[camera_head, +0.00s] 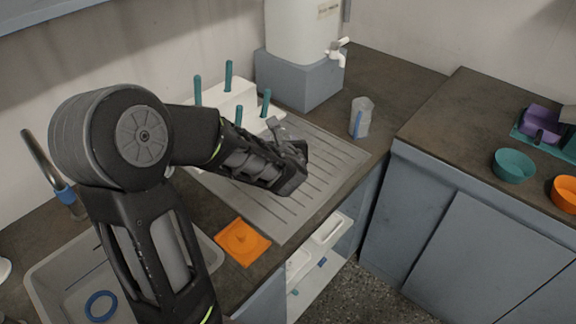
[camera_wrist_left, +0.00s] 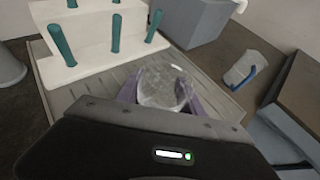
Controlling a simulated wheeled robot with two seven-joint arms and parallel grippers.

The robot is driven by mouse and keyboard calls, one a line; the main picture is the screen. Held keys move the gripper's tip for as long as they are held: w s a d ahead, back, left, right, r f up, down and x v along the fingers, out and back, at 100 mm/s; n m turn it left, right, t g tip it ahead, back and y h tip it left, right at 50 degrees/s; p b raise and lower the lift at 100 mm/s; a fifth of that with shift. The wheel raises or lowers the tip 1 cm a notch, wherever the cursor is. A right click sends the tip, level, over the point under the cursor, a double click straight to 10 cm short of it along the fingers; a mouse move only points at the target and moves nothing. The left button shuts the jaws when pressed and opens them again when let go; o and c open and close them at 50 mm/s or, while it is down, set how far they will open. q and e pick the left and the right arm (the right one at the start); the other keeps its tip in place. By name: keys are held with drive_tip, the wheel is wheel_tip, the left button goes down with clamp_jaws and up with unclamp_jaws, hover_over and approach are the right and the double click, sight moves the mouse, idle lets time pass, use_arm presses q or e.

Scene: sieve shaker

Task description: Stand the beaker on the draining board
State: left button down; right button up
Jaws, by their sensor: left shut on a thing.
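My left gripper (camera_head: 290,152) is over the draining board (camera_head: 335,157), a grey ribbed panel beside the sink. In the left wrist view its purple fingers (camera_wrist_left: 162,96) are shut on a clear glass beaker (camera_wrist_left: 160,85), whose round outline shows between them. The ribbed board (camera_wrist_left: 112,82) shows around and beyond it. The arm and gripper hide most of the beaker in the head view. I cannot tell whether its base touches the board. My right gripper is not in view.
A white rack with teal pegs (camera_head: 228,75) stands behind the board. A clear jug with a blue handle (camera_head: 362,116) stands on the counter to the right. A water container with a tap (camera_head: 337,50) is at the back. An orange square (camera_head: 241,242) lies near the sink (camera_head: 60,275).

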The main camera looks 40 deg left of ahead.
use_arm(q)
wheel_tip(320, 180, down, 6)
drive_tip(key=shift+r+b, duration=0.25)
drive_tip(key=shift+b, duration=0.1)
drive_tip(key=shift+f, duration=0.15)
drive_tip(key=shift+f, duration=2.1)
drive_tip(key=shift+f+b, duration=0.15)
drive_tip(key=shift+b, duration=0.2)
drive_tip(key=c, duration=0.7)
unclamp_jaws()
drive_tip(key=shift+c, duration=0.2)
